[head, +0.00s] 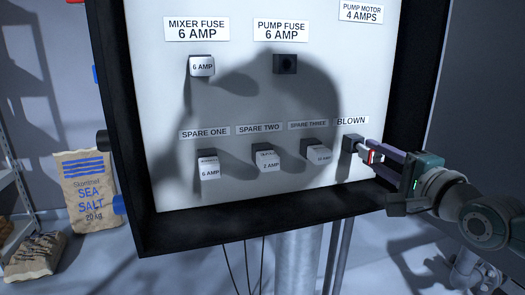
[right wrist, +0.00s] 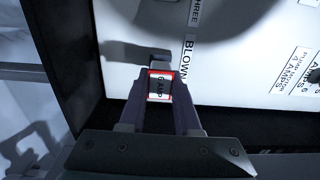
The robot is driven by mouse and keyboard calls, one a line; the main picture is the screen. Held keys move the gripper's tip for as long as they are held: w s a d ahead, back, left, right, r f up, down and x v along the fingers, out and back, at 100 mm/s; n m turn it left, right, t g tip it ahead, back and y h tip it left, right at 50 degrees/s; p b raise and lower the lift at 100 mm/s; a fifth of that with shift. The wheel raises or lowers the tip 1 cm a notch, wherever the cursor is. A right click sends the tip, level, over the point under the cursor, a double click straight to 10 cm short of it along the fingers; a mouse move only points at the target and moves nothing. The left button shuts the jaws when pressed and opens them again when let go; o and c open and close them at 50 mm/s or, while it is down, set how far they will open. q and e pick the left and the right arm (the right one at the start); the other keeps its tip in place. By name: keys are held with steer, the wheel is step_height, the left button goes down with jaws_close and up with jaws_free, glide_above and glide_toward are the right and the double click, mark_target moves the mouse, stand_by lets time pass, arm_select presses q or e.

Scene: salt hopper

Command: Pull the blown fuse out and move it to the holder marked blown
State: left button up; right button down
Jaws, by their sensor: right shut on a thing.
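My right gripper (head: 377,160) is shut on a fuse (head: 371,156) with a red-edged label. In the right wrist view the fuse (right wrist: 160,87) sits between the two fingers (right wrist: 160,98), its label partly readable as AMP. The fuse's far end is at the dark holder (head: 350,146) under the BLOWN label (head: 351,120). I cannot tell how deep it sits in that holder. The PUMP FUSE holder (head: 286,63) is dark and empty. My left gripper is not in view.
The MIXER FUSE (head: 202,66) is in its holder. Spare one (head: 209,167), spare two (head: 267,161) and spare three (head: 318,156) stand in a row left of BLOWN. The box's dark raised rim (head: 270,226) surrounds the panel.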

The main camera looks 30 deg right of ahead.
steer(key=shift+w+d+b, duration=0.15)
steer(key=shift+w+b, duration=0.35)
steer(key=shift+w, duration=0.2)
steer(key=shift+w+d+b, duration=0.1)
steer(key=shift+w+b, duration=0.25)
steer(key=shift+w, duration=0.15)
steer(key=c, duration=0.5)
jaws_free()
steer(key=o, duration=0.5)
steer(key=shift+c, duration=0.2)
